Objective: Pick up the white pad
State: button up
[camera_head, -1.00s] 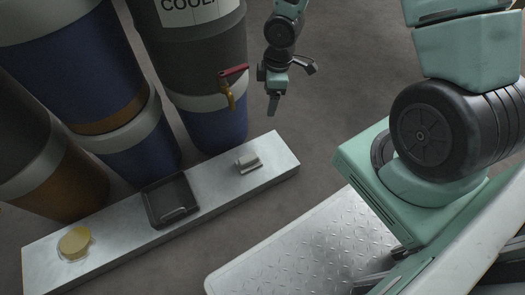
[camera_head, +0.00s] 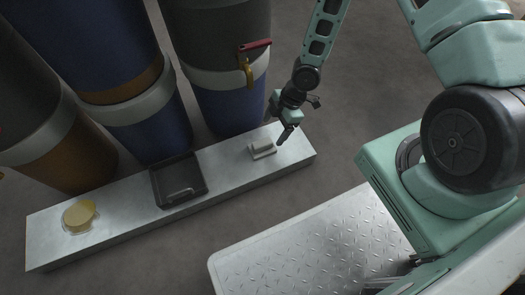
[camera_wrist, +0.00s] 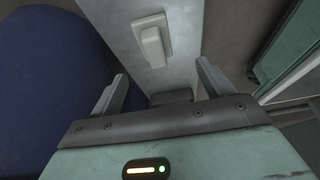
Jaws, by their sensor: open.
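The white pad (camera_head: 262,149) lies on the right part of a long pale metal bench (camera_head: 130,238). It looks like a small whitish block with a raised grip on top. In the wrist view the pad (camera_wrist: 152,40) lies ahead of and between the fingertips, on the bench top. My gripper (camera_head: 282,122) is above the bench's right end, just to the right of and above the pad. In the wrist view my gripper (camera_wrist: 160,88) has its two fingers wide apart with nothing between them. The pad is not touched by the fingers.
A dark shallow tray (camera_head: 157,192) sits mid-bench, left of the pad. A yellow round item (camera_head: 78,215) lies at the left end. Large drums (camera_head: 225,105) stand behind the bench; one has a tap with a red handle (camera_head: 256,45) close to my gripper.

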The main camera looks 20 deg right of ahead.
aim_at(264, 142)
jog(key=b+x, duration=0.2)
jog(key=x, duration=0.3)
jog(key=shift+f, duration=0.1)
jog(key=b+x, duration=0.3)
jog(key=w+b+x, duration=0.1)
jog(key=b+x, duration=0.1)
jog(key=shift+f, duration=0.1)
jog(key=c, duration=1.1)
